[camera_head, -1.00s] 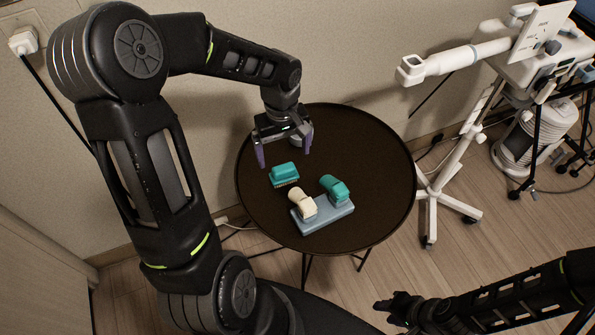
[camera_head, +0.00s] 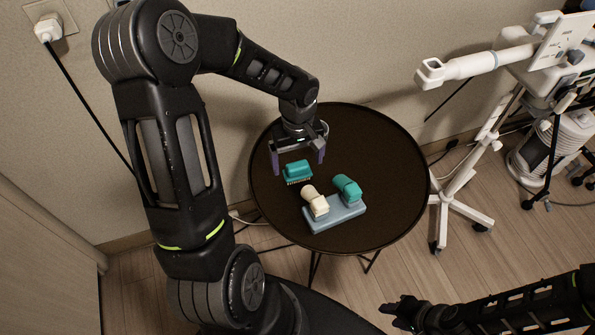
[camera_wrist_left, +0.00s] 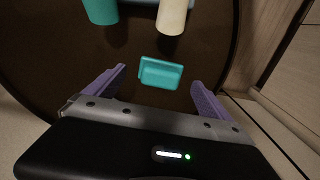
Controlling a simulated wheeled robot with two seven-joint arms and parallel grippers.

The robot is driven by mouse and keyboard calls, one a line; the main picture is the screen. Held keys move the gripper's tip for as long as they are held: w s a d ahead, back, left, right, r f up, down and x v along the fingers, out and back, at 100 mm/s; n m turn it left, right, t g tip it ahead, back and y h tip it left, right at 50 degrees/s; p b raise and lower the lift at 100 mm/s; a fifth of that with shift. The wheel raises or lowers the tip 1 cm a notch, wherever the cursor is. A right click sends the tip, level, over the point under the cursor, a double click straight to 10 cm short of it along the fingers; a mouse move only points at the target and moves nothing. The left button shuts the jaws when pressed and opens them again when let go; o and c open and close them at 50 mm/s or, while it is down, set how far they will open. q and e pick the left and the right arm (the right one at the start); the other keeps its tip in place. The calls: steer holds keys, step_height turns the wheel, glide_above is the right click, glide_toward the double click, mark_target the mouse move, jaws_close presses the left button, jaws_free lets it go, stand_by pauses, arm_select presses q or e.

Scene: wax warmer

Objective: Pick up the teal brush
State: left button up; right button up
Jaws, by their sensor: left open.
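The teal brush (camera_head: 298,171) lies on the round dark table with its bristles showing along its lower edge. In the left wrist view the brush (camera_wrist_left: 161,73) sits between and a little beyond my purple fingers. My left gripper (camera_head: 298,163) is open and empty, its fingers to either side of the brush and apart from it. A blue-grey base (camera_head: 335,214) beside the brush carries a cream rounded piece (camera_head: 314,202) and a teal rounded piece (camera_head: 348,188). My right gripper (camera_head: 400,310) is low at the right, away from the table; its jaws are unclear.
The round table (camera_head: 385,150) has free room to the right and behind. A white stand (camera_head: 450,200) with an arm and equipment is on the right. The wall (camera_head: 370,50) is close behind the table.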

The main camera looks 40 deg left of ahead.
mark_target(297, 165)
arm_select(q)
step_height(297, 165, down, 3)
steer(key=shift+f, duration=0.2)
steer(key=shift+c, duration=0.4)
steer(key=c, duration=1.4)
step_height(297, 165, up, 10)
steer(key=shift+r, duration=0.1)
stand_by(0.5)
